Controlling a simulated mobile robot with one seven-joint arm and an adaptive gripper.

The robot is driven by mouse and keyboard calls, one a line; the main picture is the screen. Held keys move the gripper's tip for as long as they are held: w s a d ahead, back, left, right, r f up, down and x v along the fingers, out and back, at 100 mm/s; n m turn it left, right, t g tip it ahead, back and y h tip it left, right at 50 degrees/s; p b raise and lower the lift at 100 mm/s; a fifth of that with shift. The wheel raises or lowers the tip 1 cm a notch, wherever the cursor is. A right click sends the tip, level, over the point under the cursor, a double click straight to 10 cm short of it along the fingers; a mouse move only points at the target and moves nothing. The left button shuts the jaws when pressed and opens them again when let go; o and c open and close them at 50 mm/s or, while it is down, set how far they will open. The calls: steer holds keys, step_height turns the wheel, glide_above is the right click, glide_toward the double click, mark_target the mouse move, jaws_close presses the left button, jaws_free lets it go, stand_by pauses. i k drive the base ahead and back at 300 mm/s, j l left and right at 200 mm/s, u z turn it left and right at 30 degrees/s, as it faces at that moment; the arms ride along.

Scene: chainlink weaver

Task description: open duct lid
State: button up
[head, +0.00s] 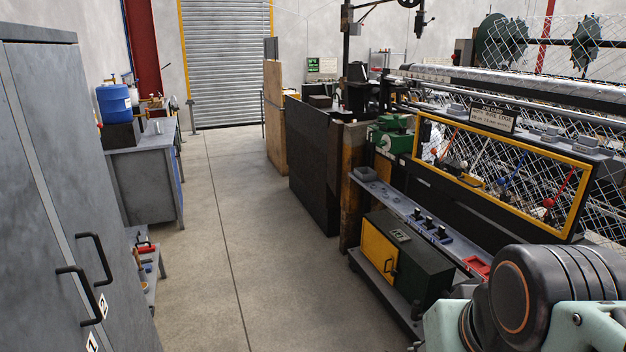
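I cannot pick out a duct lid with certainty in the head view. A dark green box with a yellow door (379,247) and a black handle stands on the low shelf of the machine at the right. Above it, a yellow-framed guard panel (500,134) with a clear or open middle covers part of the machine, with red, white and blue levers behind it. My arm shows at the lower right, in front of the machine. My gripper is outside the picture.
Grey lockers (35,160) stand close at the left, with a grey workbench (140,185) bearing a blue drum (114,103) beyond them. A machine shelf (415,212) holds a red tray (477,267). The concrete aisle (235,220) is clear up to the roller shutter (228,70).

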mark_target(134, 235)
steer(key=i+j+u, duration=0.25)
steer(key=u, duration=0.15)
steer(key=i+j+u, duration=0.1)
steer(key=i+u, duration=0.6)
steer(key=i, duration=2.05)
steer(key=i+l+u, duration=0.1)
steer(key=i+u, duration=0.15)
steer(key=i, duration=0.2)
steer(key=i+l+u, duration=0.25)
steer(key=i, duration=0.2)
steer(key=i+l+u, duration=0.15)
steer(key=i+u, duration=0.15)
steer(key=i, duration=0.15)
steer(key=i+l+u, duration=0.2)
steer(key=i+l, duration=0.35)
steer(key=i+l+u, duration=0.2)
steer(key=i+l, duration=0.5)
steer(key=i+l+u, duration=0.2)
steer(key=i+l, duration=0.35)
steer(key=l, duration=0.2)
